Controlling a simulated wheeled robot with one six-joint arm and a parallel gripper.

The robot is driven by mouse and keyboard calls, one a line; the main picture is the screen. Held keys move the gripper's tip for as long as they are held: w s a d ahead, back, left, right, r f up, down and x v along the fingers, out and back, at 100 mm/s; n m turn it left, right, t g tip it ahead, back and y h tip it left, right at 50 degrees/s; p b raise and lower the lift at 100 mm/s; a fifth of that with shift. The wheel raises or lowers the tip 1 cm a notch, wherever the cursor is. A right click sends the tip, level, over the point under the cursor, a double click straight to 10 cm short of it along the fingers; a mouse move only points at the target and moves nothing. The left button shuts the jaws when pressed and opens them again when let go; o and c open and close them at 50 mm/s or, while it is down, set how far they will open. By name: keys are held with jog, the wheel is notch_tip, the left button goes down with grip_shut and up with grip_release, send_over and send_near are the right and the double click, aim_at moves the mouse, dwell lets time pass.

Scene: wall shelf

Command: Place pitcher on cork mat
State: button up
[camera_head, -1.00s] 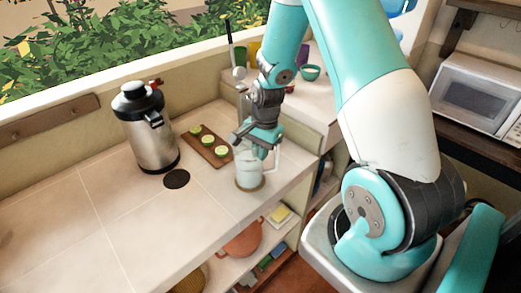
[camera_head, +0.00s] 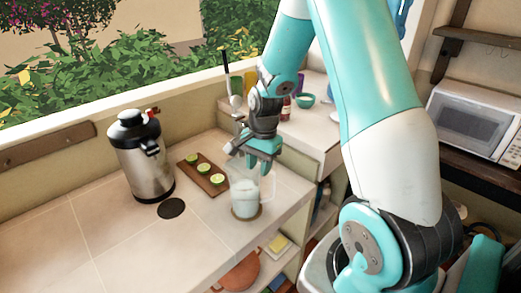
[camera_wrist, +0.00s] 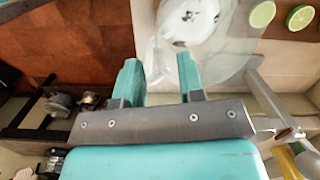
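The clear glass pitcher (camera_head: 243,197), with whitish contents, stands upright on the round cork mat (camera_head: 247,216) near the counter's front right. Only the mat's brown rim shows around its base. My gripper (camera_head: 253,158) is just above and behind the pitcher's top in the head view. In the wrist view, my gripper (camera_wrist: 161,72) has its two teal fingers spread with nothing between them. The pitcher (camera_wrist: 190,22) shows beyond the fingertips there, apart from them.
A steel airpot (camera_head: 140,158) stands to the left, with a dark round coaster (camera_head: 171,208) in front of it. A wooden board (camera_head: 203,176) with lime halves (camera_wrist: 262,14) lies between airpot and pitcher. The counter's left part is clear.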

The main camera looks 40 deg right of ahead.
notch_tip(320, 180, up, 6)
jog(key=b, duration=0.1)
jog(key=s+a+r+n+y, duration=0.1)
jog(key=s+a+r+n, duration=0.1)
jog(key=a+r+n, duration=0.3)
jog(key=s+a+r+n, duration=0.1)
jog(key=s+a+n, duration=0.1)
jog(key=a+n, duration=0.35)
jog(key=s+a+r+n+y, duration=0.1)
jog(key=s+a+r+n, duration=0.3)
jog(key=s+a+n, duration=0.8)
jog(key=shift+s+a+y, duration=0.4)
jog(key=shift+s+a, duration=0.5)
jog(key=shift+s, duration=0.25)
